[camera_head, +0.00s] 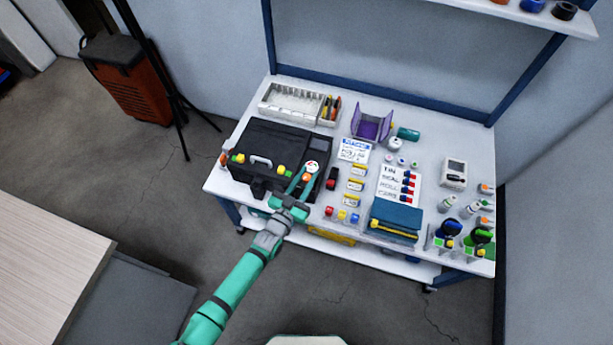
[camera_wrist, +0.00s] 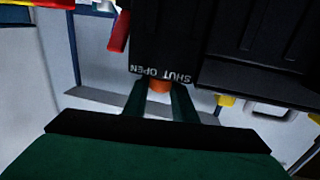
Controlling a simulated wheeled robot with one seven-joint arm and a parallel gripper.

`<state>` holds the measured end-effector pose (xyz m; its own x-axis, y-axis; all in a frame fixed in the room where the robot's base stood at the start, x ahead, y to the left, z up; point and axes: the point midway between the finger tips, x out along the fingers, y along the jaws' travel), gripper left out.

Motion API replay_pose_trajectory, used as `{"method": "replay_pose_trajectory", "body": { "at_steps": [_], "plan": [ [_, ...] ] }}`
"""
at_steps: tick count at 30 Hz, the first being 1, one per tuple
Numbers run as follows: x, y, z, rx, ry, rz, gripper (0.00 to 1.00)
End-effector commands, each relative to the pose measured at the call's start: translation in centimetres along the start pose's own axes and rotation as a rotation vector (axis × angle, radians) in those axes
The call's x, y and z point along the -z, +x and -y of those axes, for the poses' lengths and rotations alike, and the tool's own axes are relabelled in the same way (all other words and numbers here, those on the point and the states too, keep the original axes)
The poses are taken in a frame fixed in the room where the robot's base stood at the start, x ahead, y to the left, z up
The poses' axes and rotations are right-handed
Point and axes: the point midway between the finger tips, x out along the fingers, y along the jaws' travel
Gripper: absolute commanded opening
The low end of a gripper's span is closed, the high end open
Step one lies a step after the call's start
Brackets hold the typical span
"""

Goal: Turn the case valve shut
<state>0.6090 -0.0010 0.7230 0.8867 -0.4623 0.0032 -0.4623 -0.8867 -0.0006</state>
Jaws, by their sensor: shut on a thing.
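The black case (camera_head: 277,148) stands at the left front of the white table. Its valve is a small orange knob (camera_wrist: 160,86) on the case's near face, below the white words SHUT and OPEN, which read upside down in the wrist view. My gripper (camera_wrist: 159,92) has its two fingers on either side of the knob and is shut on it. In the head view my gripper (camera_head: 299,187) reaches the case's near right part from the front. The fingers hide the knob's sides, and I cannot tell which word it points to.
A red block (camera_head: 331,178) stands close to the right of the case. Floor is free in front of the table.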

Motion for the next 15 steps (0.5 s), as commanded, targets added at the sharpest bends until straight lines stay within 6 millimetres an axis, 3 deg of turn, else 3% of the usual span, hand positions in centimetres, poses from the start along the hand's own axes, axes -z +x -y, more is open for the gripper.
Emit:
{"method": "replay_pose_trajectory", "body": {
  "at_steps": [15],
  "plan": [
    [-0.29,-0.02,0.06,-0.231,0.002,0.01,0.02]
  ]
}}
